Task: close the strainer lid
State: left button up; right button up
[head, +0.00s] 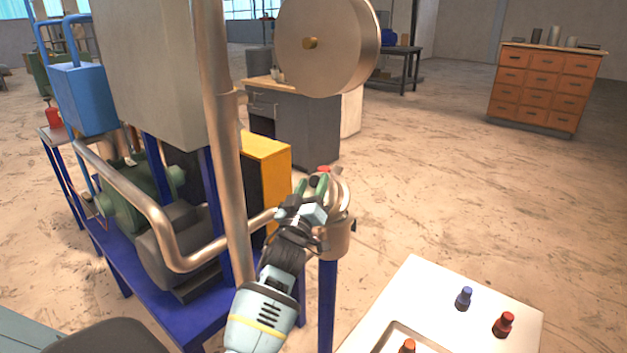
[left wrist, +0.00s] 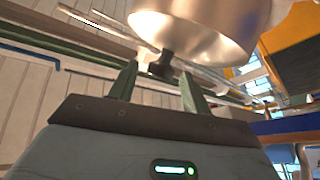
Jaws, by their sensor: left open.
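The strainer is a metal cup (head: 336,240) at the pipe's end, on a blue post. Its lid (head: 343,190) seems to stand raised above the cup, partly hidden by my left gripper. My left gripper (head: 316,184) is at the lid, with its green fingers pointing up and apart. In the left wrist view, a shiny round metal part (left wrist: 205,30) hangs over the open fingers, and a dark knob (left wrist: 163,66) shows between or just beyond the fingertips. I cannot tell whether the fingers touch it. My right gripper is not in view.
A white table (head: 430,285) with small red and blue knobbed items is at the lower right. A yellow box (head: 265,152) is behind the strainer. The floor beyond is open.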

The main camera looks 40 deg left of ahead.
pick_arm(q)
jog(key=shift+x, duration=0.95)
grip_shut()
